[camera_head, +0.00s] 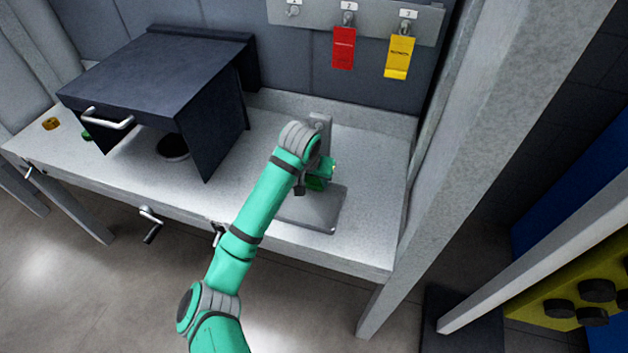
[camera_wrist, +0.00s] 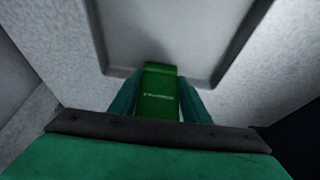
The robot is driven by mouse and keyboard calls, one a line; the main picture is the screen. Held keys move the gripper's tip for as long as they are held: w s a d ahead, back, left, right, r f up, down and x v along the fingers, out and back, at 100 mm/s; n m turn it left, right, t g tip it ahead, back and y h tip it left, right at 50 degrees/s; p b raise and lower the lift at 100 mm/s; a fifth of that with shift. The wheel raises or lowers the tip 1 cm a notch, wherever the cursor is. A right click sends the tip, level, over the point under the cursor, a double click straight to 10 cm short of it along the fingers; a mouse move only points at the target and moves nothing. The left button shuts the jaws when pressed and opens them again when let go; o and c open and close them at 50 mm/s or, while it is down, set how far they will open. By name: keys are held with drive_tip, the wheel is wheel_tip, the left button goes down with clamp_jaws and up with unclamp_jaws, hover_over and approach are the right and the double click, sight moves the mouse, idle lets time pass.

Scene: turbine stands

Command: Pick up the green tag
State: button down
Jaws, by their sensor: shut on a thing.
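The green tag (camera_wrist: 158,98) is between the two fingers of my gripper (camera_wrist: 157,108) in the wrist view, with pale lettering on its face. The gripper is shut on it. In the head view, my gripper (camera_head: 320,178) is over a grey metal tray (camera_head: 322,212) on the bench, and my arm hides part of the tray. The tag is hard to tell apart from the green gripper there. I cannot tell whether the tag touches the tray.
A red tag (camera_head: 343,48) and a yellow tag (camera_head: 399,57) hang on a grey hook rail (camera_head: 375,18); its first hook is bare. A dark open-fronted box (camera_head: 155,75) stands on the bench (camera_head: 370,150) at left. A grey post (camera_head: 470,130) rises at right.

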sight(313, 186)
drive_tip(key=shift+r, duration=0.1)
drive_tip(key=shift+a+r, duration=0.1)
drive_tip(key=shift+r, duration=0.4)
wheel_tip(313, 186, up, 2)
drive_tip(key=shift+r, duration=0.15)
drive_tip(key=s+a+r, duration=0.3)
drive_tip(key=s+r, duration=0.6)
drive_tip(key=s, duration=0.4)
drive_tip(key=shift+s+a+r, duration=0.2)
drive_tip(key=shift+a+r, duration=0.1)
drive_tip(key=shift+a, duration=0.05)
